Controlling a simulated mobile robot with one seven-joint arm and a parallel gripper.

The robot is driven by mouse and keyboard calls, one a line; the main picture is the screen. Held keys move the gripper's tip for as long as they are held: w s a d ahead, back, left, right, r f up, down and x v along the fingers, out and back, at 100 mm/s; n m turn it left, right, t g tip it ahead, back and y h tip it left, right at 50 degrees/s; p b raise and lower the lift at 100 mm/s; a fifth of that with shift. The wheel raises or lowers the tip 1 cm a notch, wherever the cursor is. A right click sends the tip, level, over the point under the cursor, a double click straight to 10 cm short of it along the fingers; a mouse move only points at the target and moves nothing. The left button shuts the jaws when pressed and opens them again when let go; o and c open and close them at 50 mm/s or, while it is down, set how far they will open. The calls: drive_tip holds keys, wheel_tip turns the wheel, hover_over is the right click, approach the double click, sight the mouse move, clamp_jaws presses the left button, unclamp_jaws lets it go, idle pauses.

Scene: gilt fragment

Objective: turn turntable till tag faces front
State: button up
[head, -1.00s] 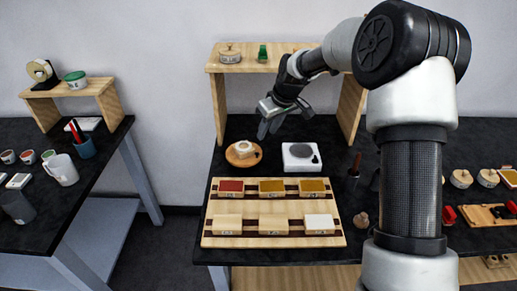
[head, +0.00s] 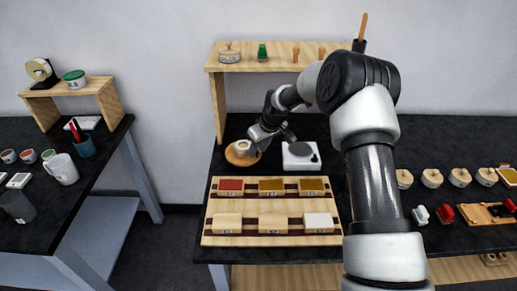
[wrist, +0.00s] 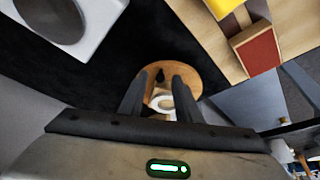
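The turntable (head: 234,159) is a round wooden disc on the dark table, behind the wooden tray. A small pale ring-shaped object (head: 242,147) sits on it; no tag is readable on it. My gripper (head: 257,146) is low at the right side of the turntable. In the wrist view the turntable (wrist: 192,76) lies beyond my fingertips (wrist: 164,78), and the pale object (wrist: 163,102) shows between the two spread fingers. The fingers are apart. I cannot tell whether they touch the object.
A white scale-like device (head: 301,164) with a grey disc stands just right of my gripper. A wooden tray (head: 208,237) with several coloured blocks lies in front. A wooden shelf (head: 218,107) stands behind, its left leg near the turntable. Dark table shows between them.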

clamp_jaws()
